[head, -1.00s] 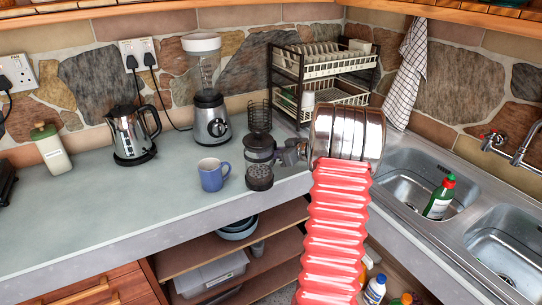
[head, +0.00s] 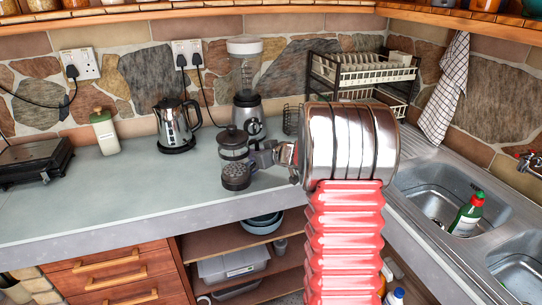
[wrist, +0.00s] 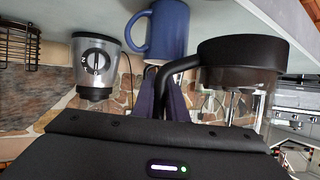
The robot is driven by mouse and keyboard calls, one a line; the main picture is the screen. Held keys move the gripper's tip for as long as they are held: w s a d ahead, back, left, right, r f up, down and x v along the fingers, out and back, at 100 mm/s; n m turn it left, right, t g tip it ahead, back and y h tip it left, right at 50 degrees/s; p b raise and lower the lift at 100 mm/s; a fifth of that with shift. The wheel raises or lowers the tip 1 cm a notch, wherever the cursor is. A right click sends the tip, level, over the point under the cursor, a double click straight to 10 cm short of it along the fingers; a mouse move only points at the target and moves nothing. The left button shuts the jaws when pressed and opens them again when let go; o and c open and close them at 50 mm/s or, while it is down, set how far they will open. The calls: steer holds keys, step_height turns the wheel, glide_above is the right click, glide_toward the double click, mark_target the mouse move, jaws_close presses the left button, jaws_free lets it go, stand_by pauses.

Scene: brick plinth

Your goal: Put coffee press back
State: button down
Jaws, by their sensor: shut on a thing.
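The coffee press (head: 234,152), with a dark lid, clear glass body and black base, is upright over the counter left of my arm. My gripper (head: 262,156) is shut on its handle from the right. In the wrist view, which looks upside down, the press (wrist: 242,52) is at the right. Its black handle runs between the dark fingers of my gripper (wrist: 162,92). I cannot tell whether its base touches the counter.
A blue mug (wrist: 168,30) shows in the wrist view, close to the press; it is hidden in the head view. The kettle (head: 176,126) and blender (head: 247,85) stand behind. Dish rack (head: 362,72) and sink (head: 430,190) are at right.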

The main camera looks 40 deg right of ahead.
steer(key=a+m+h, duration=0.1)
steer(key=a, duration=1.5)
steer(key=s+a+f, duration=0.3)
steer(key=a, duration=0.3)
steer(key=s+a+f, duration=0.2)
steer(key=s+a, duration=0.1)
steer(key=a, duration=0.3)
steer(key=shift+a+f+m+h, duration=0.3)
steer(key=shift+f+m+h, duration=0.1)
steer(key=shift+s, duration=0.2)
